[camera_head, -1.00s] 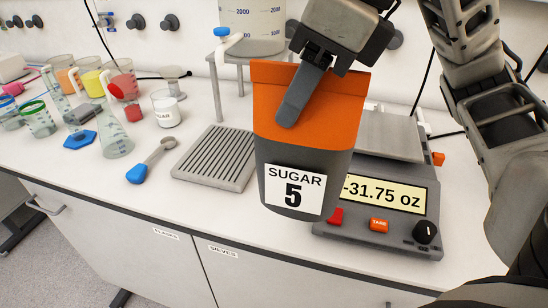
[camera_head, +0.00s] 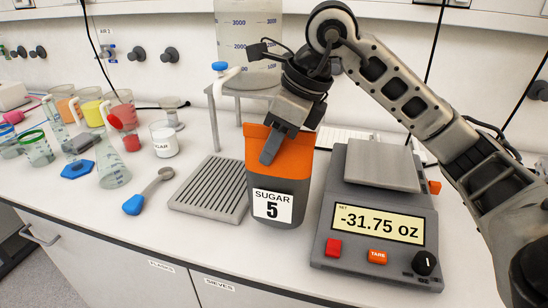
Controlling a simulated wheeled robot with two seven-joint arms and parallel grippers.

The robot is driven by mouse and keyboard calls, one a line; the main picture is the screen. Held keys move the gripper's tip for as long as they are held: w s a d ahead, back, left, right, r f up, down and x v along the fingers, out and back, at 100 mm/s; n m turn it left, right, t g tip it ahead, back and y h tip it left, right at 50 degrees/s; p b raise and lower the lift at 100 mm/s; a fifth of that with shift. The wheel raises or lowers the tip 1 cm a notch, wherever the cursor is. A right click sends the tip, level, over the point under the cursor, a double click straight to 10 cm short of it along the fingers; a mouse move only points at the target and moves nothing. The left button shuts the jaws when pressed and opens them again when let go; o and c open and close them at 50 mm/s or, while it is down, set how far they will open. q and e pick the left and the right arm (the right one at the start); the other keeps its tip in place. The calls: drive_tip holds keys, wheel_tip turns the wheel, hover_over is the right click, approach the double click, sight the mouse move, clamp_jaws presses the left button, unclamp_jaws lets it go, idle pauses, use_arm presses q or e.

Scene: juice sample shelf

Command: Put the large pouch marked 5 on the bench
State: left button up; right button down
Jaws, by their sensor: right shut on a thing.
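The large pouch marked "SUGAR 5" (camera_head: 288,187) is dark grey with an orange top band and a white label. It is upright between the slotted grey tray and the scale, at or just above the white bench (camera_head: 170,232); I cannot tell whether its base touches. My right gripper (camera_head: 275,145) comes down from above and is shut on the pouch's orange top. One finger shows on the pouch's front face; the other is hidden behind it. My left gripper is not in view.
The scale (camera_head: 374,262) reads -31.75 oz, close on the pouch's right; its pan (camera_head: 382,165) is empty. The slotted tray (camera_head: 207,187) is close on the left. A stand with a large clear vessel (camera_head: 250,35) is behind. A blue scoop (camera_head: 134,204) and several beakers are further left.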

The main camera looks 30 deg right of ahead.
wheel_tip(320, 180, down, 3)
drive_tip(key=shift+w+d+f, duration=0.1)
drive_tip(key=shift+w+f, duration=0.05)
drive_tip(key=shift+f, duration=0.1)
drive_tip(key=c, duration=1.1)
unclamp_jaws()
drive_tip(key=shift+f, duration=0.1)
approach(274, 160)
drive_tip(key=shift+w+d+r+p, duration=0.4)
drive_tip(key=shift+w+d, duration=0.15)
drive_tip(key=shift+d, duration=0.2)
